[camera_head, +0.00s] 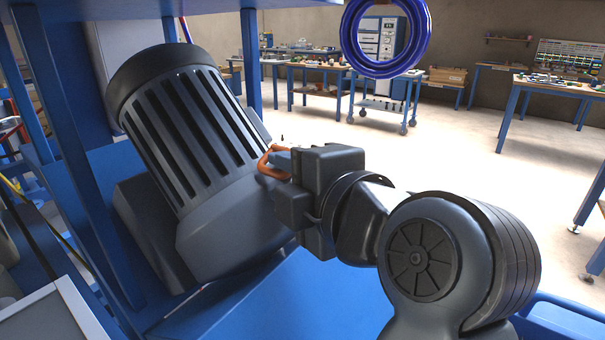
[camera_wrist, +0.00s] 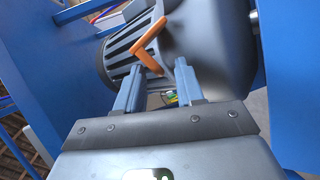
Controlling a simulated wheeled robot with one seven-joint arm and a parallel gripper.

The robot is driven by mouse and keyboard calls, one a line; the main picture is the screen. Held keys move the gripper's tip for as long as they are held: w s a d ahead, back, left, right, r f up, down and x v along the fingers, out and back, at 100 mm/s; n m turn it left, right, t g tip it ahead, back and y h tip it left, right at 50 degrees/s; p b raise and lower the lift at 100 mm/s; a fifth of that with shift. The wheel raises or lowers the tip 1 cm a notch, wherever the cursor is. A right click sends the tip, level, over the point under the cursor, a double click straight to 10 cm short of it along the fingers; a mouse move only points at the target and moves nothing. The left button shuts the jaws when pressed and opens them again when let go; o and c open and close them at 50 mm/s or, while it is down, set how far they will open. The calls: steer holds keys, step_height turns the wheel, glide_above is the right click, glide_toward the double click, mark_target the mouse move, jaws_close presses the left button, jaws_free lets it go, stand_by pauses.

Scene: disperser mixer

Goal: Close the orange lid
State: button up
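The orange lid (camera_wrist: 150,42) shows in the wrist view as a thin bent orange piece standing out in front of the dark grey ribbed motor housing. Its lower end reaches near the gap between my fingertips. In the head view the orange lid (camera_head: 268,163) is a small bent piece at the right side of the housing, partly hidden by my gripper (camera_head: 279,160). My gripper (camera_wrist: 159,67) has its two fingers apart, with nothing clearly held between them. I cannot tell whether a finger touches the orange piece.
The big ribbed motor (camera_head: 200,150) lies tilted beside my gripper. A blue post (camera_head: 251,60) stands behind it, and a blue surface (camera_head: 310,300) lies below. A blue hose coil (camera_head: 350,40) hangs at the top. Open floor and workbenches (camera_head: 560,88) lie farther back.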

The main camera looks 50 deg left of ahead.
steer(key=shift+f, duration=0.15)
jaws_close()
steer(key=shift+w+m+h+p, duration=0.25)
steer(key=shift+m+h+p, duration=0.05)
steer(key=shift+m+p, duration=0.15)
stand_by(0.6)
